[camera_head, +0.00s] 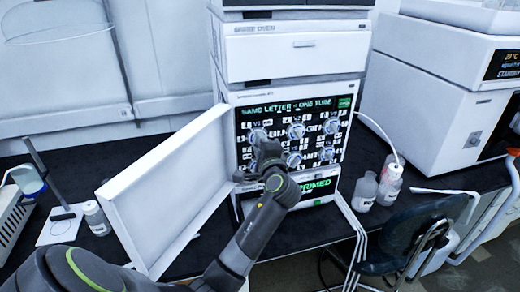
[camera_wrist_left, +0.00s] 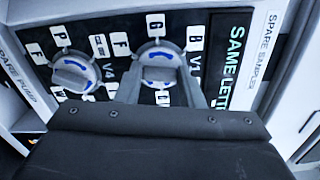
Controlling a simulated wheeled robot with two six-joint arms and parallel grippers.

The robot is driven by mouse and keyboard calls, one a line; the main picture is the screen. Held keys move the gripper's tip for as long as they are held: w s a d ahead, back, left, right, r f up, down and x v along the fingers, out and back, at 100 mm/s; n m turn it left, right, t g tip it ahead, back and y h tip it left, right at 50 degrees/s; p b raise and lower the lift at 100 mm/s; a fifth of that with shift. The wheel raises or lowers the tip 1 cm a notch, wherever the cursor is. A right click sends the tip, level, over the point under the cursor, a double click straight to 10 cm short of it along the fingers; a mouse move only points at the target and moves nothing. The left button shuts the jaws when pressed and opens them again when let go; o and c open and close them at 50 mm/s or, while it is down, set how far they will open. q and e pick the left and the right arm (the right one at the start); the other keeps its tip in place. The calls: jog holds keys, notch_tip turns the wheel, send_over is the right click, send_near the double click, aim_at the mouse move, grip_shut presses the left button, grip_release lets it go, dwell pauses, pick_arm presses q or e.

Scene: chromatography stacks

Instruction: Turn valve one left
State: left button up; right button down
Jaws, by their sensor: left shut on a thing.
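The valve panel (camera_head: 312,114) is a black face headed "SAME LETTER = ONE TUBE" on the white stack, with several round grey knobs in two rows. Valve one (camera_head: 256,134) is the knob at the upper left; in the left wrist view its knob (camera_wrist_left: 158,72) has blue marks, with letters G and B beside it. My left gripper (camera_head: 262,142) is shut on this knob, its fingers on either side of it in the left wrist view (camera_wrist_left: 157,85). The V4 knob (camera_wrist_left: 75,72) is beside it, clear of the fingers. My gripper and arm hide part of the panel. My right gripper is not in view.
A white door (camera_head: 160,190) stands open left of the panel, close to my left arm. A green "PRIMED" display (camera_head: 319,187) is below the knobs. Bottles (camera_head: 366,190) and tubes stand at right, with a dark chair (camera_head: 415,235) in front. A small bottle (camera_head: 96,218) stands at left.

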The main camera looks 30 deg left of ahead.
pick_arm(q)
jog(key=n+b, duration=0.2)
jog(key=n, duration=0.1)
jog(key=n+b, duration=0.1)
jog(key=shift+f+n, duration=0.25)
jog(key=shift+n, duration=0.05)
jog(key=shift+n+b, duration=0.95)
jog(key=shift+n, duration=0.55)
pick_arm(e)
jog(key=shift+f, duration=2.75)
pick_arm(q)
jog(key=shift+r, duration=0.1)
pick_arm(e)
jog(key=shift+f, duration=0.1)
pick_arm(q)
jog(key=o, duration=1)
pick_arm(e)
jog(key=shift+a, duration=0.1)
